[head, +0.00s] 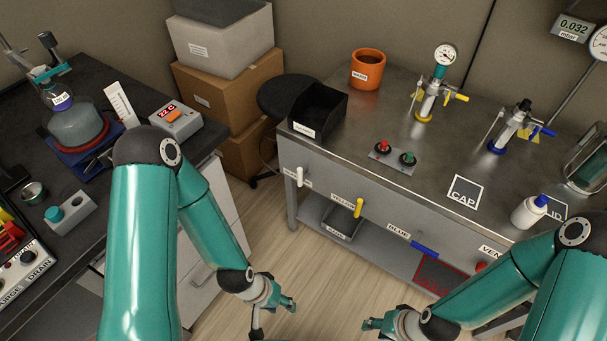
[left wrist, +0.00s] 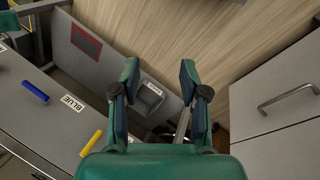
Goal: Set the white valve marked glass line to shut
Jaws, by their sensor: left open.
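The white valve handle (head: 300,174) is on the bench's front face near its left end and points roughly up and down. Its small label beside it is too small to read surely. My left gripper (head: 274,316) is open and empty, lower than the white valve and apart from it, over the floor. In the left wrist view its two fingers (left wrist: 159,82) stand wide apart with nothing between them, and the white valve is not seen there. My right gripper (head: 382,322) is low in front of the bench, right of my left gripper; its opening is unclear.
A yellow handle (head: 358,208) stands upright, and a blue handle (head: 425,249) lies along the front; a red one (head: 481,267) is further right. A dark bin (head: 341,225) sits on the lower shelf. The drawer cabinet (head: 205,250) stands left, with open floor between.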

